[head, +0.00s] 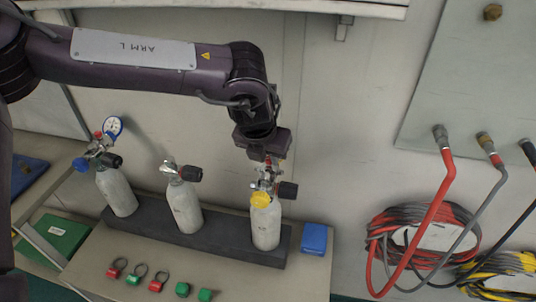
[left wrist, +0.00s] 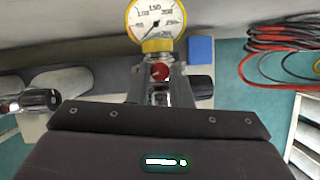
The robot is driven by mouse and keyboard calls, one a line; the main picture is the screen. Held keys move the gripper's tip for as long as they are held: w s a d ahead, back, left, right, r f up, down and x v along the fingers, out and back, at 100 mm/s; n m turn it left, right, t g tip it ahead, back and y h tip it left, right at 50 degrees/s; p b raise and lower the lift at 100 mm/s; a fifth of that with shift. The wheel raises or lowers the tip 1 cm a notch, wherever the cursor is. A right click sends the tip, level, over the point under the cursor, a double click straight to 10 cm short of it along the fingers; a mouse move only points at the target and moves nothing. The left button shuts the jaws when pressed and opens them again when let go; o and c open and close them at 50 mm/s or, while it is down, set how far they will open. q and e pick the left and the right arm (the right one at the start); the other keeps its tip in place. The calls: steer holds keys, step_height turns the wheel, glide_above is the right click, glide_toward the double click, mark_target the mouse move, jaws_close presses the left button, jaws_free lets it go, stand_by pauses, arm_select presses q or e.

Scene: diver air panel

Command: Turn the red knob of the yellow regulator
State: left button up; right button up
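The yellow regulator (head: 261,200) sits on top of the right-hand grey cylinder (head: 266,228). In the left wrist view its round white gauge with a yellow rim (left wrist: 157,22) faces me at the top. The red knob (left wrist: 160,72) shows just below the gauge. My left gripper (head: 266,160) comes down from above onto the regulator. Its grey fingers (left wrist: 160,75) stand on either side of the red knob, very close to it. I cannot tell whether they touch it. My right gripper is in neither view.
Two other cylinders (head: 185,207) (head: 117,192) stand in the same dark rack (head: 220,236), the left one with a blue regulator (head: 92,150). A blue box (head: 314,239) sits to the right. Red and green tags (head: 155,286) lie in front. Hoses (head: 425,232) hang at the right.

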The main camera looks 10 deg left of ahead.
arm_select(q)
steer(key=shift+m, duration=0.3)
jaws_close()
steer(key=m+h, duration=0.1)
steer(key=m, duration=0.2)
steer(key=shift+a, duration=0.2)
steer(key=m+g+h, duration=0.1)
steer(key=m, duration=0.1)
steer(key=shift+w+a+m, duration=0.1)
steer(key=shift+w+m, duration=0.05)
steer(key=shift+m, duration=0.15)
steer(key=m+g+h+p, duration=0.1)
steer(key=m, duration=0.3)
steer(key=shift+w, duration=0.15)
steer(key=m+g+p, duration=0.1)
steer(key=m, duration=0.2)
steer(key=shift+w+a+r+h, duration=0.1)
steer(key=shift+r+h, duration=0.05)
steer(key=shift+h, duration=0.25)
steer(key=m+g+p, duration=0.1)
steer(key=m+p, duration=0.1)
steer(key=m, duration=0.1)
steer(key=shift+w, duration=0.1)
steer(key=m+g+p, duration=0.1)
steer(key=m+p, duration=0.2)
steer(key=shift+w+g, duration=0.15)
steer(key=shift+g, duration=0.15)
steer(key=shift+m+g+p, duration=0.4)
steer(key=shift+m+p, duration=0.4)
steer(key=shift+m, duration=0.4)
